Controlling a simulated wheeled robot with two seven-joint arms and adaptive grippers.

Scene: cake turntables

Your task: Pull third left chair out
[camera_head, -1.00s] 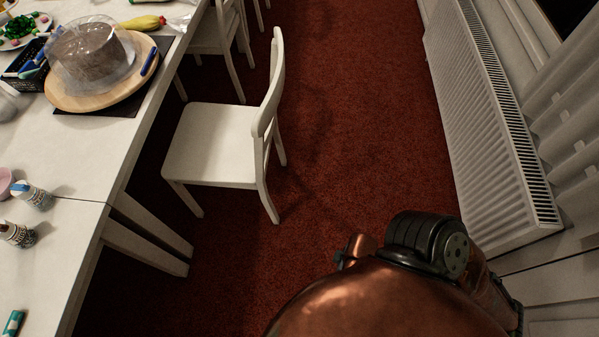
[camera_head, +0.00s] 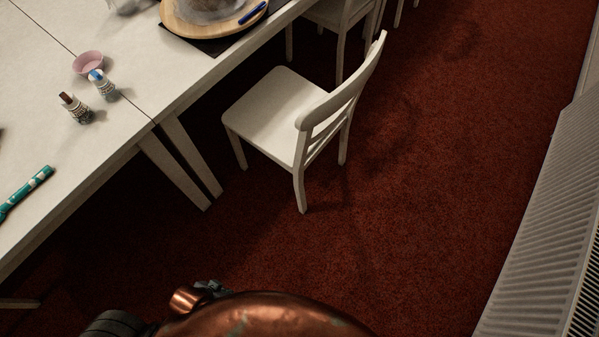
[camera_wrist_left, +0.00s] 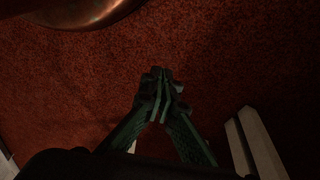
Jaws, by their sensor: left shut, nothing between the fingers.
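A white wooden chair (camera_head: 275,110) stands upright on the red carpet in the head view, beside the long white table (camera_head: 60,155). Its seat faces the table and its slatted back is toward the open floor on the right. Another white chair (camera_head: 338,18) stands farther back along the same side, partly cut off by the top edge. My left gripper (camera_wrist_left: 161,75) shows in the left wrist view with its green fingers together over bare carpet. Nothing is between them, and it touches no chair there. My right gripper is not in view.
White table legs (camera_head: 180,160) stand left of the near chair and also show in the left wrist view (camera_wrist_left: 258,145). A radiator (camera_head: 550,235) lines the right side. Bottles (camera_head: 103,86), a pink bowl (camera_head: 88,63) and a cake board (camera_head: 205,27) are on the table. Carpet between chair and radiator is clear.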

